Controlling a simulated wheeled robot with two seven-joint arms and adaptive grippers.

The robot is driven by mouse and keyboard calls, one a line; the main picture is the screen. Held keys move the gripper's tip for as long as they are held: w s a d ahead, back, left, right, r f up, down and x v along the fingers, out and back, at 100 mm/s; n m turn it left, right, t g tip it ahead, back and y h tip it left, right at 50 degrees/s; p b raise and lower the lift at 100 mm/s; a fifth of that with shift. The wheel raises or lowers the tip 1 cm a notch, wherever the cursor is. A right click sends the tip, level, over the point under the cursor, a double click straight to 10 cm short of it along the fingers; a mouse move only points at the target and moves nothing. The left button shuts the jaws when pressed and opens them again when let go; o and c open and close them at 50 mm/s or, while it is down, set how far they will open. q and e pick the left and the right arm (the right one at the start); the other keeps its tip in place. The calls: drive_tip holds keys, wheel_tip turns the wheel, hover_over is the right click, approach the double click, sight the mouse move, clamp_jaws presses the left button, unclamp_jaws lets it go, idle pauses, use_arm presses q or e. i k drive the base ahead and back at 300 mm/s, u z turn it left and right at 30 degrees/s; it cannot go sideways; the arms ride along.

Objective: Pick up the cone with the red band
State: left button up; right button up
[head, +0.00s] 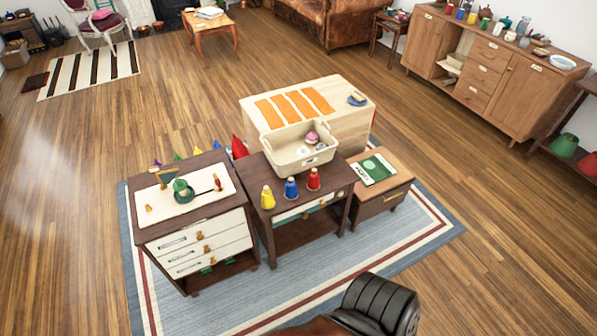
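Three small cone-shaped pieces stand upright in a row on the front of a dark wooden side table (270,231). One is yellow (267,199), one is blue (291,190) and one is red (313,180); each has a pale or tan top. A larger red cone (239,147) shows partly behind the left cabinet. Several small coloured tips stand along that cabinet's back edge. The bands are too small to make out, so I cannot tell for sure which cone has the red band. Neither of my grippers is in view.
A cream bin (274,155) with small items stands behind the cones. A white-topped cabinet (162,203) is left, a low box table (394,202) right, and a pale chest (335,88) behind. A black ribbed object (378,303) is at the bottom. Wood floor is clear around the rug.

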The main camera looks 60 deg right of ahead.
sight(312, 184)
drive_tip(key=z, duration=2)
